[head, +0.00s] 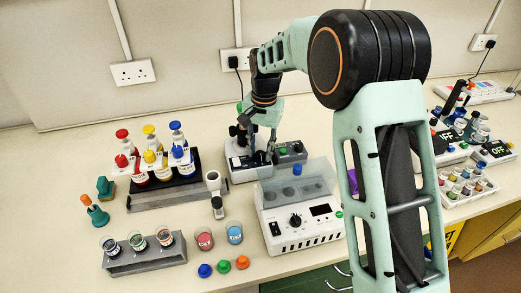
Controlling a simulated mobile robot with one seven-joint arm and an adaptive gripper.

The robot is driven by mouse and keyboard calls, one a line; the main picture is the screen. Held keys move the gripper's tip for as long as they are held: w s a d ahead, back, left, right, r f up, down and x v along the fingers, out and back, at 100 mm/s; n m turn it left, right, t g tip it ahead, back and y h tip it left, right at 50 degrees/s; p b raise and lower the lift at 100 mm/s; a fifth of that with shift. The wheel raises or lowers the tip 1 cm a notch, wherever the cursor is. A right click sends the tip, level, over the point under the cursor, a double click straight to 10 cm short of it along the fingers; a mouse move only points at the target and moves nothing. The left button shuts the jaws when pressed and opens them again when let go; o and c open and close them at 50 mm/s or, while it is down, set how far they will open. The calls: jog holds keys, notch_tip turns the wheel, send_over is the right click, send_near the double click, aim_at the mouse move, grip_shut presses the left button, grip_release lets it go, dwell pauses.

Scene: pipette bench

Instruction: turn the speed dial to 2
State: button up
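A white machine (310,238) with a raised see-through lid stands at the front middle of the bench. Its sloped front carries a black dial (296,220) with small marks around it, beside a dark display (321,210). The dial's setting is too small to read. My gripper (256,160) points down over a pale device behind and left of this machine, well apart from the black dial. Its fingers are dark, small and partly lost against the device, so their opening is unclear. I see nothing clearly held.
A grey control box (291,153) with small knobs stands behind the lid. Left are a bottle rack (180,197), a grey tube rack (146,262), two beakers (235,232) and coloured stoppers (224,267). My arm crosses the right side. A vial tray (470,190) is at far right.

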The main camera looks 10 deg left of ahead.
aim_at(263, 154)
jog(key=shift+o, duration=0.8)
notch_tip(263, 154, up, 12)
jog(key=shift+d, duration=0.3)
jog(key=shift+d, duration=0.1)
